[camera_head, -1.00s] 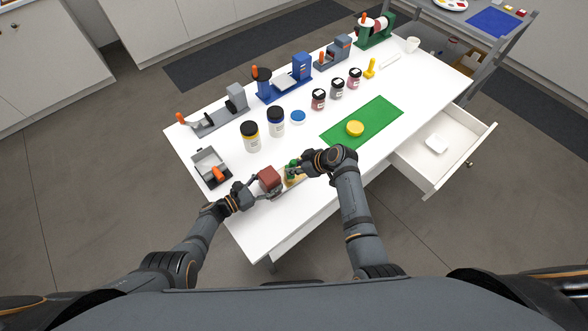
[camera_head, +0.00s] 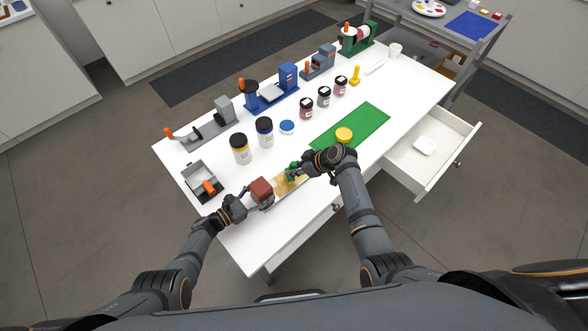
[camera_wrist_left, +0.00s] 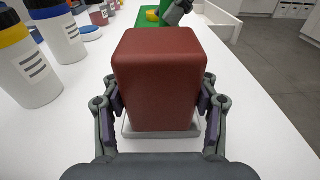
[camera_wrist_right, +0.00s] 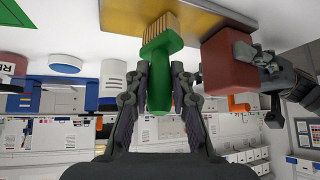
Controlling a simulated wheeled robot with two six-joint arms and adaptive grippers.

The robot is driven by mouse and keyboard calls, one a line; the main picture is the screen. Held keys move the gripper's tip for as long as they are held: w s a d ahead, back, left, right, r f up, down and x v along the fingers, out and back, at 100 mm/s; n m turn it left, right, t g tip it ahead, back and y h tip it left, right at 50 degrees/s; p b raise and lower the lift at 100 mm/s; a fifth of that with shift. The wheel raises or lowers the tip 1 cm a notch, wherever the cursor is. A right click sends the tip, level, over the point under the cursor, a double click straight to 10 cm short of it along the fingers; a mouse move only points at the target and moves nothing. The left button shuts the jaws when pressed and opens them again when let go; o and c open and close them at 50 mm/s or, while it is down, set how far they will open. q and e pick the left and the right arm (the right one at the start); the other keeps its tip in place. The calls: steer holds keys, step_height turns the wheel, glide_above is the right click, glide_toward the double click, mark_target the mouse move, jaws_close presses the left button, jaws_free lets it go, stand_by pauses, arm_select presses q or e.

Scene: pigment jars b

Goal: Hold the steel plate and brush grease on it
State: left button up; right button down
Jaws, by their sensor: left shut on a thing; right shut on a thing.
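A red-brown block (camera_head: 261,189) stands at the table's near edge, and my left gripper (camera_head: 250,199) is shut on its sides. In the left wrist view the block (camera_wrist_left: 160,80) rests on a pale grey plate (camera_wrist_left: 130,131). The plate reaches right from the block under a tan-yellow layer (camera_head: 287,185), which is also seen in the right wrist view (camera_wrist_right: 150,15). My right gripper (camera_head: 303,170) is shut on a brush with a green handle (camera_wrist_right: 160,75). Its tan bristles (camera_wrist_right: 163,28) are at the yellow surface; exact contact is hard to tell.
A yellow lid (camera_head: 344,134) sits on a green mat (camera_head: 365,124) behind my right gripper. A grey box with an orange part (camera_head: 201,181) lies left. An open drawer (camera_head: 432,154) juts out right.

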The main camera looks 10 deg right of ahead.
mark_target(295, 164)
steer(key=shift+r, duration=2.45)
arm_select(q)
steer(key=o, duration=1.6)
steer(key=shift+c, duration=0.2)
arm_select(e)
steer(key=shift+w, duration=0.1)
arm_select(q)
steer(key=v, duration=1.2)
steer(key=shift+w, duration=0.1)
